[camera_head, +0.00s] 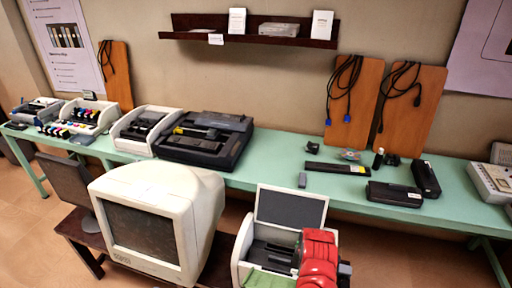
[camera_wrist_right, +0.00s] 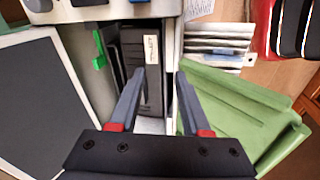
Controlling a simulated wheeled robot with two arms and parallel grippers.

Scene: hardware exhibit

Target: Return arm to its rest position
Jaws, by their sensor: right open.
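In the right wrist view my right gripper (camera_wrist_right: 160,75) has its two grey fingers apart, with red pads at their bases. The fingers reach over a grey slotted unit with a white label (camera_wrist_right: 153,70) inside a pale casing. I see nothing held between them, and cannot tell whether they touch the unit. The head view shows an open pale machine (camera_head: 249,245) with a raised dark lid (camera_head: 290,208) at the bottom. I cannot clearly make out my right gripper there. My left gripper is in neither view.
A red ribbed shape (camera_head: 319,255) covers the machine's right side; I cannot tell what it is. A bulky monitor (camera_head: 165,215) stands left of it. Behind is a green table (camera_head: 265,178) with printers and black devices. Green folder-like sheets (camera_wrist_right: 235,110) lie right of the fingers.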

